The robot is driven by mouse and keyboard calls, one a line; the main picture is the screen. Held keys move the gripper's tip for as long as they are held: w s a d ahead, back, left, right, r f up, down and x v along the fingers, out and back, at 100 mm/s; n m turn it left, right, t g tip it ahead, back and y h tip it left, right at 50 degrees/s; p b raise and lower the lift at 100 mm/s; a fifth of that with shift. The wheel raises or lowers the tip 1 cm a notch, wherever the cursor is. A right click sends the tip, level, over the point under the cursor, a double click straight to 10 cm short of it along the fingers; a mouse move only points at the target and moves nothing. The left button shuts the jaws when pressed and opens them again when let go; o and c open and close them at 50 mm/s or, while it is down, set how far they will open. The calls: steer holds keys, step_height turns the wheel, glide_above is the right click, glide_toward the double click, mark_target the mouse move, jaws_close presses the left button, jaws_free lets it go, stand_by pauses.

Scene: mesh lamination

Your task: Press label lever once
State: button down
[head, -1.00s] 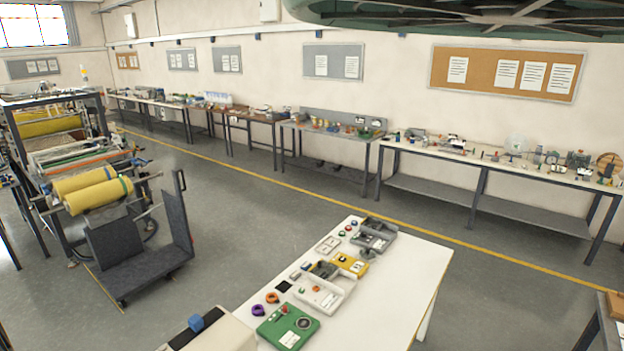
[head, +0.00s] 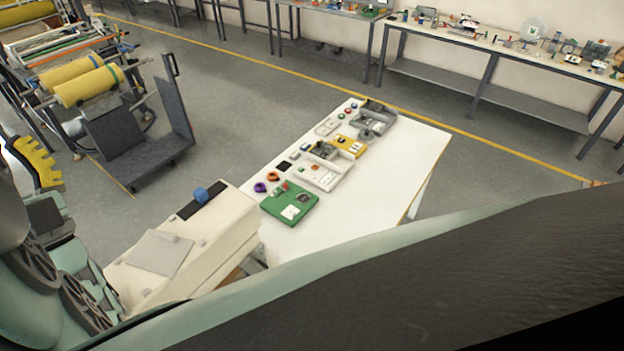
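No part is clearly marked as a label lever. A blue block (head: 202,195) stands up from a black strip on top of a cream machine (head: 228,231), at the near end of the white table. It may be the lever, but I cannot tell. What seems to be my gripper (head: 38,165), with a yellow toothed part, is cut off at the left edge, left of the cream machine and apart from the blue block. Its fingers cannot be made out, nor whether it is open or shut.
The white table (head: 385,185) holds a green box (head: 290,203), a white tray (head: 345,180), a yellow device (head: 349,146) and a grey device (head: 373,120). A dark cart (head: 143,130) stands at left on open floor. Long benches (head: 520,65) line the wall. My arm covers the lower right.

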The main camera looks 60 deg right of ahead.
steer(key=w+d+f+m+g+y+b, duration=0.25)
steer(key=w+f+g, duration=0.25)
steer(key=f, duration=0.4)
steer(key=w+d+f+m+g+y+b, duration=0.1)
steer(key=w+d+f+m+g+y, duration=0.25)
steer(key=w+f, duration=0.35)
steer(key=s+a+f+m+g+y+b, duration=0.1)
steer(key=s+a+f+g+y+b, duration=0.2)
steer(key=a+f+g+y, duration=0.4)
steer(key=a+f+y, duration=0.4)
steer(key=shift+a, duration=0.35)
steer(key=shift+w+f, duration=0.1)
steer(key=shift+f, duration=0.1)
steer(key=w+f+b, duration=0.1)
steer(key=f+b, duration=0.1)
steer(key=w+f+b, duration=0.1)
steer(key=f+b, duration=0.1)
steer(key=f, duration=0.1)
steer(key=w+f+b, duration=0.1)
steer(key=f+b, duration=0.1)
steer(key=f, duration=0.1)
steer(key=shift+w, duration=0.4)
steer(key=shift+w+f+b, duration=0.2)
steer(key=shift+f+b, duration=0.05)
steer(key=shift+b, duration=0.15)
